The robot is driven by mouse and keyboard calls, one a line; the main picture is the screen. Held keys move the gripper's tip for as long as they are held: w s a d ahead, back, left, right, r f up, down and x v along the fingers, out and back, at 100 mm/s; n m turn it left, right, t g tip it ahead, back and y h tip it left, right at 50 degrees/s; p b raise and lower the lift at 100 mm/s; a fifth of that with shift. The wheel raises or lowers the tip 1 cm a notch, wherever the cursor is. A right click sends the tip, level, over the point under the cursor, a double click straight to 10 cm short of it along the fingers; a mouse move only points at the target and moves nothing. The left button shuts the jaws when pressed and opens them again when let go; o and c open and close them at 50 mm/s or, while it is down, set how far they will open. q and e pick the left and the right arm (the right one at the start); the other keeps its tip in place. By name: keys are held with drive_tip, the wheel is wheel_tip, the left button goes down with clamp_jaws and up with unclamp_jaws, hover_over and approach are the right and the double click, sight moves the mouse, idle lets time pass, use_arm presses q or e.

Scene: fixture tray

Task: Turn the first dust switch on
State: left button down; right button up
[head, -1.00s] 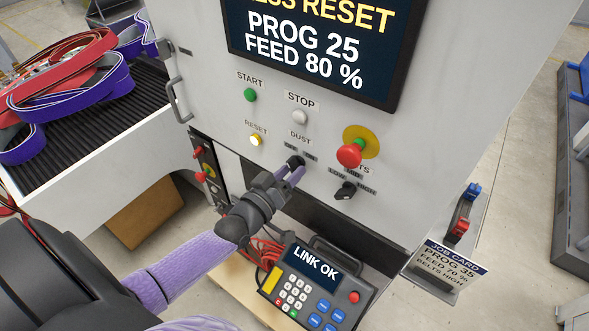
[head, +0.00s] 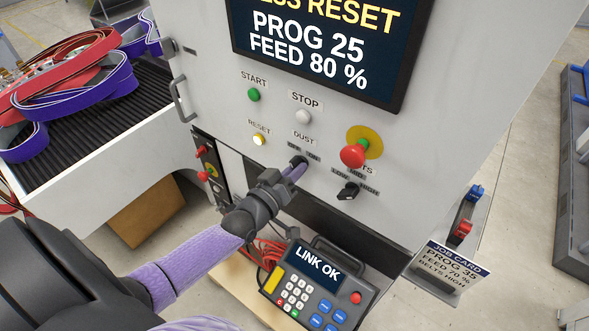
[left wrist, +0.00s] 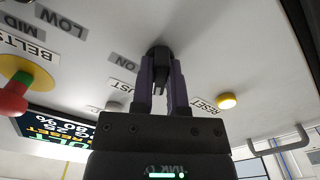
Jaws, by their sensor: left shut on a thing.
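In the left wrist view the two purple fingers (left wrist: 163,85) stand on either side of the dark knob (left wrist: 160,52), against the panel. The ON label (left wrist: 123,63) shows beside the fingers there. The fingers cover much of the knob, so I cannot tell its setting. My right gripper is not in view.
Near the switch are the yellow reset button (head: 259,140), white stop button (head: 303,117), red emergency button (head: 353,155) and black belts knob (head: 348,191). A keypad pendant (head: 318,290) reading LINK OK lies below. A job card (head: 453,267) stands at right.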

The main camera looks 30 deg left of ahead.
use_arm(q)
drive_tip(key=shift+m, duration=0.3)
drive_tip(key=shift+m+p, duration=0.3)
drive_tip(key=shift+m, duration=0.6)
drive_tip(key=m, duration=0.3)
drive_tip(key=shift+m+p, duration=0.3)
drive_tip(key=shift+m, duration=0.1)
drive_tip(key=m, duration=0.5)
drive_tip(key=shift+a, duration=0.1)
drive_tip(key=shift+m, duration=0.4)
drive_tip(key=c, duration=0.6)
unclamp_jaws()
drive_tip(key=shift+s, duration=0.1)
